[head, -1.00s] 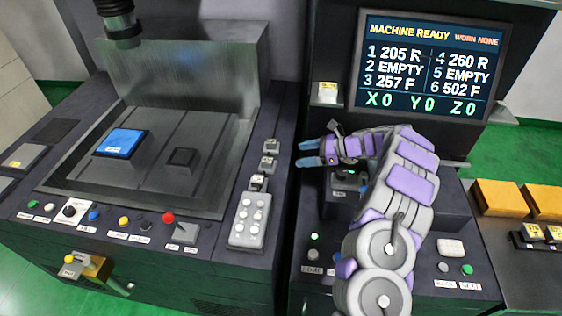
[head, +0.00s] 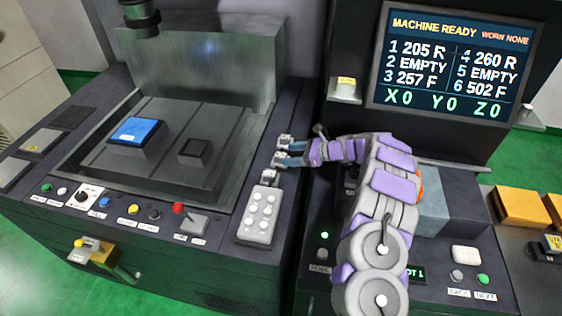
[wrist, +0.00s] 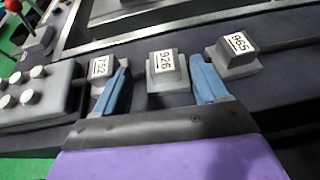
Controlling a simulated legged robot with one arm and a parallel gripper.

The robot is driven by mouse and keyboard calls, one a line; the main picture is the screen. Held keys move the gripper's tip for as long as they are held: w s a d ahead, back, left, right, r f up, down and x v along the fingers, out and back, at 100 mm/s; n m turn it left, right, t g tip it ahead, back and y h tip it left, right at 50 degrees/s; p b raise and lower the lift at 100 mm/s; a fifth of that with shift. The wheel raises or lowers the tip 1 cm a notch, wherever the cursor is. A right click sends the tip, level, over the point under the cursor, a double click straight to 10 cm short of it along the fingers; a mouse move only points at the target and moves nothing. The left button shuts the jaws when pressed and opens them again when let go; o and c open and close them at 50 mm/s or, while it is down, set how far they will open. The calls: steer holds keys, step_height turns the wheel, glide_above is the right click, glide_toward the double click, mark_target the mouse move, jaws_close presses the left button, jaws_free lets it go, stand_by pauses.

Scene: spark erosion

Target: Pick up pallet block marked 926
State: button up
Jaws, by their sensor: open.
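The pallet block marked 926 (wrist: 162,72) stands upright in the middle of a row of three grey blocks in the wrist view. The block on its left (wrist: 103,67) reads about 752, and the block on its right (wrist: 235,52) is marked 965. My gripper (wrist: 160,85) is open and empty, its blue fingers pointing at the row, one to each side of block 926 in the picture. In the head view the gripper (head: 292,153) reaches left to the row on the machine's right ledge. The labels are too small to read there, and I cannot tell whether a finger touches a block.
A grey knob pad (head: 262,214) lies just in front of the row. A red-topped lever (head: 180,210) stands further left. The machine tank (head: 235,165) holds a blue-topped block (head: 138,130) and a dark block (head: 194,152). The screen (head: 450,60) stands behind the right console.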

mark_target(281, 155)
steer(key=x, duration=0.2)
steer(key=f+b+x, duration=0.1)
steer(key=x, duration=0.2)
steer(key=shift+w+d, duration=0.25)
steer(key=shift+a, duration=0.4)
steer(key=shift+d+r, duration=0.1)
steer(key=shift+d, duration=0.05)
steer(key=c, duration=0.4)
steer(key=shift+w, duration=0.1)
steer(key=c, duration=0.7)
steer(key=shift+r, duration=0.1)
